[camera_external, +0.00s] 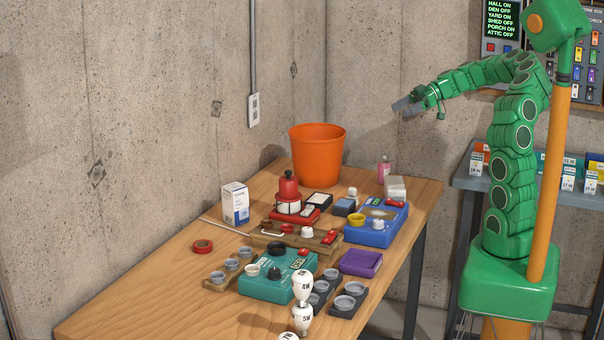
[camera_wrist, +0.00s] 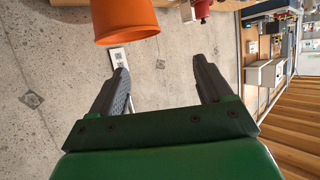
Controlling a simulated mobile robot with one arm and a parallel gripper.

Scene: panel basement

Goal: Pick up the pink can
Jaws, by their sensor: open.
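The pink can (camera_external: 384,171) stands upright at the far right part of the wooden table, right of the orange bucket, in the external view. My gripper (camera_external: 408,106) is raised well above the table, higher than the can and apart from it. In the wrist view my gripper (camera_wrist: 160,72) has its two fingers wide apart with nothing between them. A small pink and red shape shows at the top edge of the wrist view, cut off; I cannot tell whether it is the can.
The orange bucket (camera_external: 317,153) stands left of the can, and a whitish block (camera_external: 395,188) is close in front of it. A grey bench (camera_external: 470,181) stands right.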

